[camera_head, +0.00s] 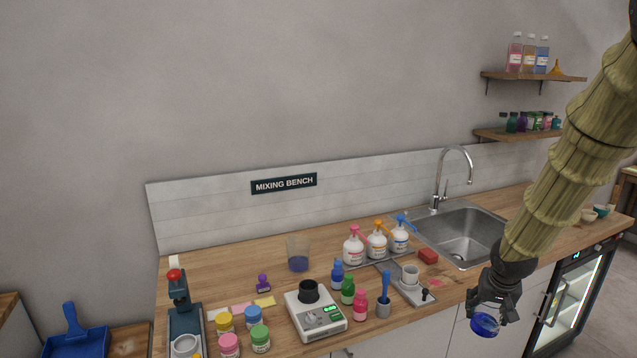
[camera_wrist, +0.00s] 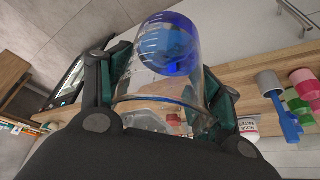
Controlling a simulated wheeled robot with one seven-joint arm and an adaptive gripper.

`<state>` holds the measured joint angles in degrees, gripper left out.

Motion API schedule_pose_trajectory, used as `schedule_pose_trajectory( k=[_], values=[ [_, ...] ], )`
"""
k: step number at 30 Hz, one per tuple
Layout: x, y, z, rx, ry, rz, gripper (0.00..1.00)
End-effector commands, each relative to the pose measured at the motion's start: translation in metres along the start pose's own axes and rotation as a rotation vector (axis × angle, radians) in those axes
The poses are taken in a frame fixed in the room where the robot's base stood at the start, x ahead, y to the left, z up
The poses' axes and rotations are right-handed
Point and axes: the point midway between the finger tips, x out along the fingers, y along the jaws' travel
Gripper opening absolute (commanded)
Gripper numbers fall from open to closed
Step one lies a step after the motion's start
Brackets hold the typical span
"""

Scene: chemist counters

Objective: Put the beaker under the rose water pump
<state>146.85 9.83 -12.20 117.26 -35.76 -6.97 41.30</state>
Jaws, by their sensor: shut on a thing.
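My gripper (camera_head: 488,305) is shut on a clear glass beaker (camera_head: 484,326) with blue in its bottom end, in front of the counter's front edge at the right. In the wrist view the beaker (camera_wrist: 150,85) lies between the two finger pads of my gripper (camera_wrist: 165,95). Three white pump bottles stand near the back of the bench, with a pink pump (camera_head: 354,248), an orange pump (camera_head: 377,243) and a blue pump (camera_head: 400,238). Their labels are too small to read in the head view. In the wrist view a white bottle labelled rose water (camera_wrist: 247,127) shows beside the beaker.
The sink (camera_head: 466,238) is right.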

Motion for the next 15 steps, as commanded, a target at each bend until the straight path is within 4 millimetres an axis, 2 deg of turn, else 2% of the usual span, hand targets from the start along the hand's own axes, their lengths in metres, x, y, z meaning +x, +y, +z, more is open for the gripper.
schedule_pose_trajectory(
  k=[8, 11, 15],
  values=[
    [0.006, -0.032, 0.016, -0.052, 0.007, -0.017, 0.35],
    [0.011, -0.048, 0.025, -0.08, 0.01, -0.027, 0.35],
    [0.018, -0.08, 0.045, -0.134, 0.012, -0.046, 0.35]
  ],
)
